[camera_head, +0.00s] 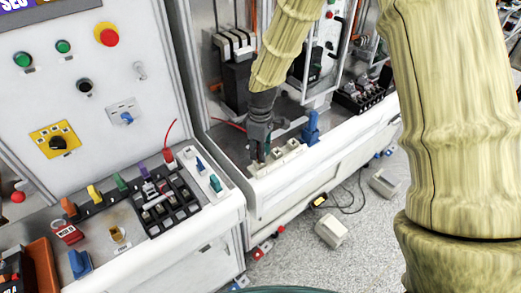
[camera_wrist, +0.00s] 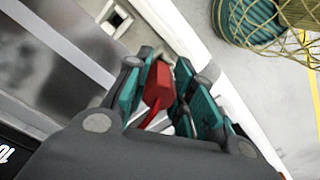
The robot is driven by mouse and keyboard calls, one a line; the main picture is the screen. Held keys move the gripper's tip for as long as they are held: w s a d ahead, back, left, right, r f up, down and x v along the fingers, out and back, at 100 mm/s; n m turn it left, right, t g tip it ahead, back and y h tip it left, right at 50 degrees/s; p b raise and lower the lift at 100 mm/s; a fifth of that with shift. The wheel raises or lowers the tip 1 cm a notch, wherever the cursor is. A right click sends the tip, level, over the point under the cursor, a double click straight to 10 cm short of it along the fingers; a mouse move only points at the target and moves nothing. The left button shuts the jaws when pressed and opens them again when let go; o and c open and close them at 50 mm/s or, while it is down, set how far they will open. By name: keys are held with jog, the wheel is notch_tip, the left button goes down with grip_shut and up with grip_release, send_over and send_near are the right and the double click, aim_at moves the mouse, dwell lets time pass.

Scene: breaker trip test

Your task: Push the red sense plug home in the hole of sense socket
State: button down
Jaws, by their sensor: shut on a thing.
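My gripper (camera_head: 259,153) reaches down over the right bench, at the left part of a cream socket block (camera_head: 288,157). In the wrist view my gripper (camera_wrist: 160,88) has its teal fingers closed around the red sense plug (camera_wrist: 157,84). A pale socket piece with a dark square hole (camera_wrist: 117,19) shows just beyond the fingertips, up and to the left. The plug's front end is not clearly visible, so I cannot tell whether it is in a hole. In the head view the fingers hide the plug.
A blue clamp-like part (camera_head: 311,129) stands right of the block. A red wire (camera_head: 228,124) lies behind the gripper. The left bench holds a black rack (camera_head: 168,205) and another red plug (camera_head: 170,161). The bench's white front edge (camera_wrist: 173,35) runs close beside the fingers.

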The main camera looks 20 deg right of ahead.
jog(key=shift+r, duration=0.2)
jog(key=shift+r+p, duration=0.6)
jog(key=shift+p, duration=0.05)
jog(key=shift+p, duration=0.6)
dwell(1.5)
jog(key=shift+f+b, duration=0.3)
jog(key=shift+f, duration=0.45)
dwell(0.4)
jog(key=c, duration=1.1)
grip_release()
jog(key=shift+c, duration=0.2)
notch_tip(320, 180, up, 12)
jog(key=shift+f, duration=0.1)
